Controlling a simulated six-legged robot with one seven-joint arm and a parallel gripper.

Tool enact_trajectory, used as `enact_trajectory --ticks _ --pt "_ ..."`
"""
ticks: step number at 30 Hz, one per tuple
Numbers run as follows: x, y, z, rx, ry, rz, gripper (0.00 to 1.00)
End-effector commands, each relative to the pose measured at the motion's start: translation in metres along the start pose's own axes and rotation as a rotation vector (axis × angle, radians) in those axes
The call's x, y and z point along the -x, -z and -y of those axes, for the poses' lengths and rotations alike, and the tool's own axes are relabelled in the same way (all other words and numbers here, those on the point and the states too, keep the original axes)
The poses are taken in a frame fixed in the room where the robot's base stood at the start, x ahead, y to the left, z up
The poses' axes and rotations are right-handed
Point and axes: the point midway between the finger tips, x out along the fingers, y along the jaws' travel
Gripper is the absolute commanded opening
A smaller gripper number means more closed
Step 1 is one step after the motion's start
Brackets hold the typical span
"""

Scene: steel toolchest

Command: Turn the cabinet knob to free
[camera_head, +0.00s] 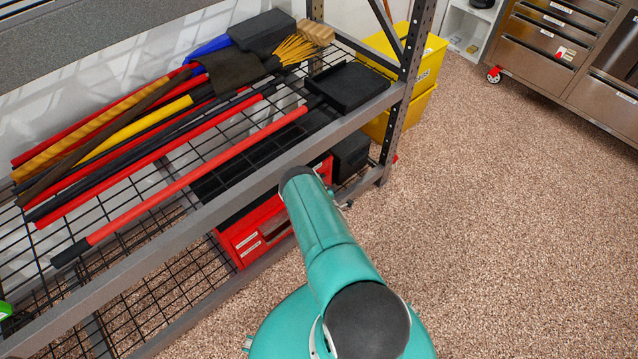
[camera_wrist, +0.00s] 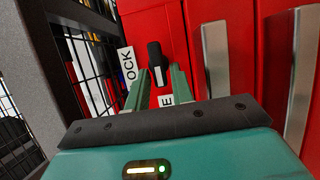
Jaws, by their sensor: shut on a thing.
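The red steel cabinet (camera_head: 262,232) sits low under the wire shelf in the head view, and its red front fills much of the wrist view (camera_wrist: 235,30). A black knob (camera_wrist: 154,54) with a white mark at its lower end stands on that front. My gripper (camera_wrist: 160,73) has its two teal fingers shut on the knob, one on each side. A white label ending in "OCK" (camera_wrist: 127,66) is left of the knob. In the head view my gripper and the knob are hidden.
Vertical metal handles (camera_wrist: 216,60) stand right of the knob. A grey rack post (camera_wrist: 40,60) and black wire mesh are close on the left. The shelf (camera_head: 225,170) holding long-handled tools lies above the cabinet. Yellow bins (camera_head: 415,75) stand behind; the floor at right is clear.

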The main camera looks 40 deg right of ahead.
Motion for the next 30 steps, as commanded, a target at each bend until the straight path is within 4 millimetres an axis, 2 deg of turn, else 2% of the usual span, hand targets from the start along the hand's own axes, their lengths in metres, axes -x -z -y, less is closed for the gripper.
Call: enact_trajectory --ticks 9,10,11,19,23,26,30 --pt "0.000 0.000 0.000 0.001 -0.001 -0.001 0.01" --pt "0.000 0.000 0.000 0.000 -0.001 0.000 0.29" --pt "0.000 0.000 0.000 0.000 -0.001 0.000 0.35" --pt "0.000 0.000 0.000 0.000 0.000 0.000 0.35" --pt "0.007 0.000 0.000 -0.001 0.001 0.000 0.35" --pt "0.020 0.000 0.001 -0.001 0.003 0.000 0.35" --pt "0.049 0.000 0.001 0.000 0.004 0.001 0.35"
